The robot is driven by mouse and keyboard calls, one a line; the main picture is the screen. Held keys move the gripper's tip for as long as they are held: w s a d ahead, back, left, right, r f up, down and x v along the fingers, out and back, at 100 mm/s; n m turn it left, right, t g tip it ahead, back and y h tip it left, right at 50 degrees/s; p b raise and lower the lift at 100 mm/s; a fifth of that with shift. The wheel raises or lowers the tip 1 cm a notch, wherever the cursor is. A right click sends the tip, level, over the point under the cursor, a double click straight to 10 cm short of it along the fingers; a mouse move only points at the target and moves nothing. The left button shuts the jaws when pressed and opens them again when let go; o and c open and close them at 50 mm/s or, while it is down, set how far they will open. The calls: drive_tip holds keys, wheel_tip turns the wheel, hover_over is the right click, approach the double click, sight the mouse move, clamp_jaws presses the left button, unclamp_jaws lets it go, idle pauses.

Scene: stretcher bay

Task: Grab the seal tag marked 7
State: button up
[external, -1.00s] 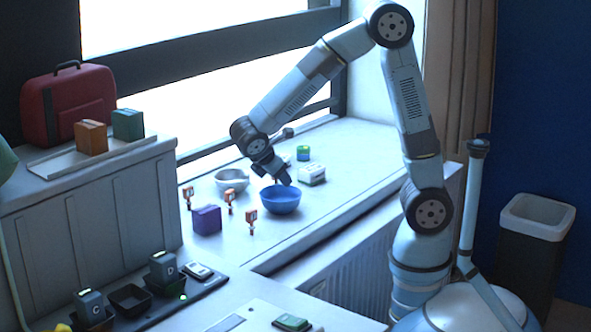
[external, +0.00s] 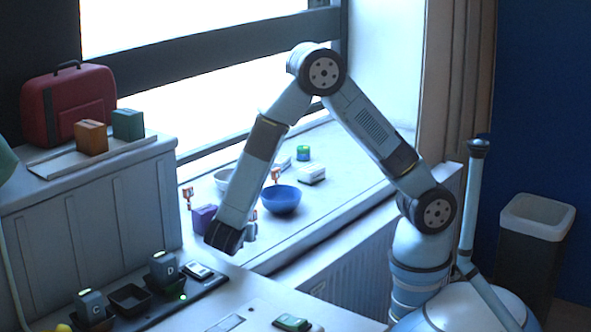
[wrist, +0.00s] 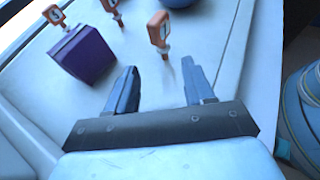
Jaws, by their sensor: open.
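Several small orange seal tags stand upright on the white sill. In the wrist view one stands nearest (wrist: 158,31), just beyond my fingertips; another (wrist: 112,8) is farther back and a third (wrist: 53,15) is by a purple box (wrist: 82,54). In the external view one tag shows at the left (external: 187,194) and one behind the blue bowl (external: 275,173); my arm hides others. I cannot read their numbers. My gripper (wrist: 160,72) is open and empty, fingers spread low over the sill, pointing toward the nearest tag, which is apart from both fingers.
A blue bowl (external: 281,201), a pale bowl (external: 228,181), a white box (external: 312,174) and a green tin (external: 303,153) stand on the sill (external: 330,205). The purple box (external: 202,218) is left of my arm. A dark charger tray (external: 205,282) lies in front.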

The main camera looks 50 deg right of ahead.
drive_tip(key=x, duration=1.1)
drive_tip(key=shift+d, duration=0.2)
drive_tip(key=shift+c, duration=0.2)
clamp_jaws()
